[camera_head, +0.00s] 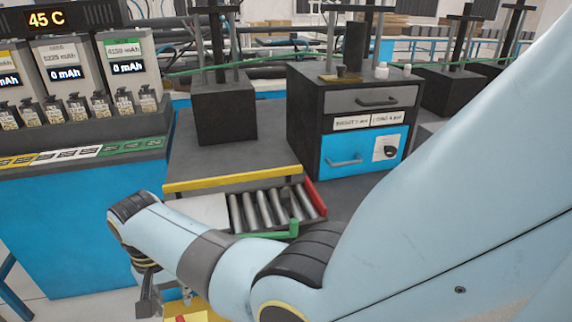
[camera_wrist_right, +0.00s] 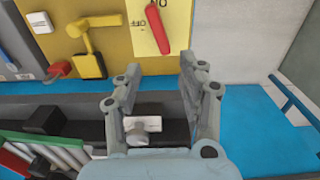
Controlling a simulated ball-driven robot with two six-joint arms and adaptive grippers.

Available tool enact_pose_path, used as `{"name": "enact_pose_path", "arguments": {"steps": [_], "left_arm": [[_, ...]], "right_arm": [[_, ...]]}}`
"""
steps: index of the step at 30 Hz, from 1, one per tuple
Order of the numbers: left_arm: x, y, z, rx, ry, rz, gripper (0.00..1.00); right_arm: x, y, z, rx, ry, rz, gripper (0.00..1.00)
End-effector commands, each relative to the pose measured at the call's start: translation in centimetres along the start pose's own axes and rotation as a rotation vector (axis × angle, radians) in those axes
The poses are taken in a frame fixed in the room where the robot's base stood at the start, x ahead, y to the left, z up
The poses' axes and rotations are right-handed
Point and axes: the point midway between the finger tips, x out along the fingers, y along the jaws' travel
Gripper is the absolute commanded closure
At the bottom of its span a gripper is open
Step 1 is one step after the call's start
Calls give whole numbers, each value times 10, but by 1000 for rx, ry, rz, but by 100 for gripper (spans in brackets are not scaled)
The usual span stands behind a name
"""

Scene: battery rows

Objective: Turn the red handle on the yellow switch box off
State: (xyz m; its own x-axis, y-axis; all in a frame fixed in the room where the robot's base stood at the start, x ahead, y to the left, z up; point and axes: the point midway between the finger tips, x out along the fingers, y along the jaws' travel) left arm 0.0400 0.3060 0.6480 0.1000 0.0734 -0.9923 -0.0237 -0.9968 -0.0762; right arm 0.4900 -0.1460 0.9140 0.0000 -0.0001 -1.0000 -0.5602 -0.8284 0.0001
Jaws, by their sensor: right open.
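The yellow switch box (camera_wrist_right: 120,62) fills the upper middle of the right wrist view. Its red handle (camera_wrist_right: 157,28) slants over a pale marked label, its upper end near the frame edge. A yellow lever (camera_wrist_right: 88,45) sits left of it. My right gripper (camera_wrist_right: 159,72) is open and empty, its fingertips in front of the box's lower part, below and apart from the red handle. In the head view my right gripper (camera_head: 148,302) hangs at the bottom left of the yellow box (camera_head: 203,306), mostly hidden by my arm. My left gripper is not in view.
A blue-fronted cabinet (camera_head: 330,152) and a battery charger rack (camera_head: 80,150) stand beyond. A blue surface (camera_wrist_right: 250,125) lies right of the gripper in the wrist view.

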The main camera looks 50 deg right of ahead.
Motion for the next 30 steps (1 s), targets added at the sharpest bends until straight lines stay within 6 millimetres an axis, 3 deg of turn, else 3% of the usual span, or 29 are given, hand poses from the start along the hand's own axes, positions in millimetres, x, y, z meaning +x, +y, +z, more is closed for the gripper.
{"name": "enact_pose_path", "arguments": {"steps": [1,4,14,30], "left_arm": [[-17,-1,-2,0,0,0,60],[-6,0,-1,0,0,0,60],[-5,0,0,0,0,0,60],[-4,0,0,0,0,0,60]], "right_arm": [[-17,0,0,0,0,0,60],[-2,28,3,-25,22,-6,60],[-11,97,20,-130,98,-22,60],[-65,186,69,-358,219,-15,60]]}}
